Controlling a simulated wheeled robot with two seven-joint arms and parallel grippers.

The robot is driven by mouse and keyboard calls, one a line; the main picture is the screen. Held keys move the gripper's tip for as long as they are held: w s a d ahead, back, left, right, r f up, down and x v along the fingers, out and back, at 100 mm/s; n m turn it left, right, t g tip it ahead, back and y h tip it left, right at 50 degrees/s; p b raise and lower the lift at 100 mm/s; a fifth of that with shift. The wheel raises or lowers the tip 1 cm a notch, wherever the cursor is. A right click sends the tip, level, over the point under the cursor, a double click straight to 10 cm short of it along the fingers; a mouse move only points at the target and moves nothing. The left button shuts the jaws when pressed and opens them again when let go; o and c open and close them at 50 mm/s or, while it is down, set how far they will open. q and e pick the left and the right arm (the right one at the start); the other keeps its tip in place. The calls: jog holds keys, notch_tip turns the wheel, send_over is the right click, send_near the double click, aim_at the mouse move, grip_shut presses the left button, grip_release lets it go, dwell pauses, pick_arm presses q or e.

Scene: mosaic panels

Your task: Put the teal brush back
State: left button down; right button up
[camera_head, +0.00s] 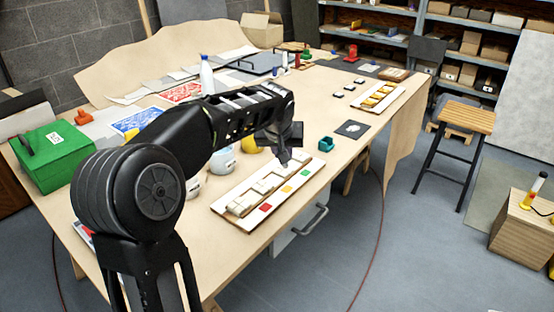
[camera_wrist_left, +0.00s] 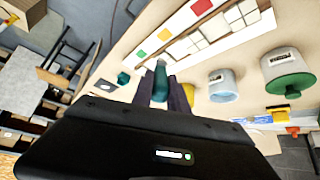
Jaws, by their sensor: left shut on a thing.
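My left gripper (camera_head: 284,158) is above the table, just behind the far end of a white panel with red, yellow and green squares (camera_head: 268,192). In the left wrist view my left gripper (camera_wrist_left: 164,88) is shut on the teal brush (camera_wrist_left: 160,80), whose rounded teal end shows between the dark fingers. The rest of the brush is hidden, and in the head view my gripper and arm hide it. A small teal holder-like block (camera_head: 326,144) stands on the table right of my gripper; it also shows in the left wrist view (camera_wrist_left: 123,78). My right gripper is not in view.
Pale mugs (camera_head: 222,160) and a yellow one stand left of the panel. A green box (camera_head: 53,157) is at the table's left end. A stool (camera_head: 467,116) stands beyond the table.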

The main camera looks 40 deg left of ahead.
pick_arm(q)
jog(key=s+d+f+m+h, duration=0.2)
jog(key=d+f, duration=0.3)
jog(key=d, duration=0.7)
jog(key=s+d+f+m+h, duration=0.2)
jog(key=d+f+m, duration=0.2)
jog(key=d, duration=0.9)
notch_tip(320, 180, down, 2)
jog(key=shift+s+d+f+m+t, duration=0.1)
jog(key=shift+s+d+m+t, duration=0.1)
jog(key=shift+m+t, duration=0.15)
